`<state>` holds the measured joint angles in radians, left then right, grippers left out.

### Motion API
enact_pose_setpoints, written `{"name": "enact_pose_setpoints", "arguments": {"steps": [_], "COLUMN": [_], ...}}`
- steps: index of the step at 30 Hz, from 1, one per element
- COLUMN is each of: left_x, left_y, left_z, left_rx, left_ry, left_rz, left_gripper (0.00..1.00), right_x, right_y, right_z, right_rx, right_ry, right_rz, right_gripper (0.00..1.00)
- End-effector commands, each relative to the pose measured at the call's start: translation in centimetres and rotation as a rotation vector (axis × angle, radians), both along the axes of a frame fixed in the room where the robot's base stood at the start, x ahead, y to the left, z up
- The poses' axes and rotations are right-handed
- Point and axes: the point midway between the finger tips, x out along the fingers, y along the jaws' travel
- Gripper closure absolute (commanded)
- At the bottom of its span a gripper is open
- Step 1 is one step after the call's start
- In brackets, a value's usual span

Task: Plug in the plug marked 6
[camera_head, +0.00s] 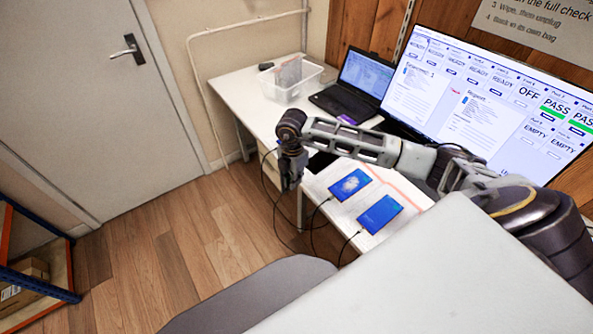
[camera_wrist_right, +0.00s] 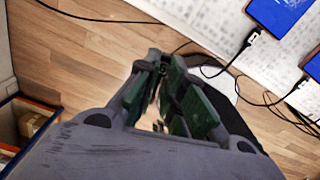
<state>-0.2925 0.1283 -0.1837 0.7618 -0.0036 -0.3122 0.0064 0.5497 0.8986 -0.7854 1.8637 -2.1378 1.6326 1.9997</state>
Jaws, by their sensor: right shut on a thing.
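A black cable runs by the fingertips. No number can be read on the plug. Two phones with lit blue screens, one (camera_head: 350,184) farther back and one (camera_head: 380,213) nearer, lie on the desk with cables at their left ends. In the wrist view, cable plugs (camera_wrist_right: 253,37) sit at the phones' edges. My left gripper is out of view.
The white desk (camera_head: 238,105) carries a clear bin (camera_head: 290,80), a laptop (camera_head: 352,85) and a large monitor (camera_head: 480,100) showing READY, OFF, PASS and EMPTY tiles. Black cables hang off the desk edge. A shelf (camera_head: 35,270) stands at left; the wooden floor between is clear.

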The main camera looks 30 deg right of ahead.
Motion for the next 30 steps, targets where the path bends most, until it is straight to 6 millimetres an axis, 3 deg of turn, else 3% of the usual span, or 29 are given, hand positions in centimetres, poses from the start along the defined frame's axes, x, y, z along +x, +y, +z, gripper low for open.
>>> {"name": "enact_pose_setpoints", "arguments": {"steps": [7,16,23,30], "left_x": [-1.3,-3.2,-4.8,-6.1], "left_y": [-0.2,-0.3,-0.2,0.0], "left_z": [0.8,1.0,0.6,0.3], "left_rx": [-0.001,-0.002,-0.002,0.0], "left_ry": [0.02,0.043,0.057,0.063], "left_rz": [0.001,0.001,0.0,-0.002], "left_gripper": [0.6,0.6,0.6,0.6], "right_x": [-0.3,0.7,2.7,4.3], "right_y": [1.1,0.9,-0.6,-3.4], "right_z": [-0.8,-1.6,-1.8,-2.0], "right_rx": [0.001,0.0,0.0,-0.003], "right_ry": [0.004,0.006,0.006,0.01], "right_rz": [-0.025,-0.067,-0.102,-0.125], "right_gripper": [0.99,0.99,0.99,0.99]}}
